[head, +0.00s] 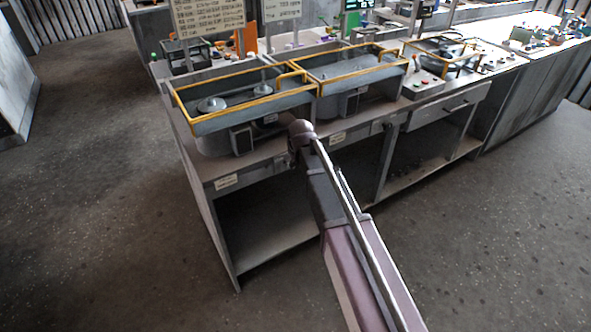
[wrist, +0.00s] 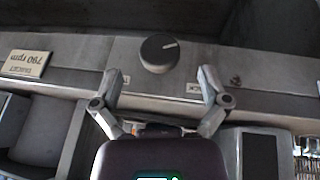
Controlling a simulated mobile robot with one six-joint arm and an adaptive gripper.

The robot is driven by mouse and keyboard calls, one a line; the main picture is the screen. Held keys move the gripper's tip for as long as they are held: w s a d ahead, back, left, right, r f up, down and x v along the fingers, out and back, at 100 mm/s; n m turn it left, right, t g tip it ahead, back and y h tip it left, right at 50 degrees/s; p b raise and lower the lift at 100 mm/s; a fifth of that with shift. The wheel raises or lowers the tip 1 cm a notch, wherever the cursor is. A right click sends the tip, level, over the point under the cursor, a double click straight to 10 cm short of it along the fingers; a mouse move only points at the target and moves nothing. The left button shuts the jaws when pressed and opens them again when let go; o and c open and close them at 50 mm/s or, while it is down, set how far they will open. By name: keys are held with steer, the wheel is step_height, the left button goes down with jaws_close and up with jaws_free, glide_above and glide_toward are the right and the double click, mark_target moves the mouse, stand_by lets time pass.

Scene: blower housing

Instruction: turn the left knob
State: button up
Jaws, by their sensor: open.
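A round dark knob (wrist: 160,53) with a pale pointer line shows in the wrist view, on a grey front panel. Small labels lie on both sides of it. My gripper (wrist: 160,74) is open, with its two fingers spread apart and nothing between the tips. In the wrist view the knob sits centred between the fingers and just past their tips, with no contact visible. In the head view my arm reaches the front of the workbench (head: 262,170), and its end hides the gripper and the knob.
A rpm label plate (wrist: 25,63) appears upside down at the wrist view's left. Two yellow-railed blower trays, left (head: 240,115) and right (head: 350,72), stand on the bench. A control box (head: 423,85) is further right. The floor before the bench is clear.

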mark_target(296, 164)
steer(key=shift+b+x, duration=1.5)
steer(key=shift+x, duration=0.55)
steer(key=shift+r, duration=0.1)
steer(key=c, duration=1.1)
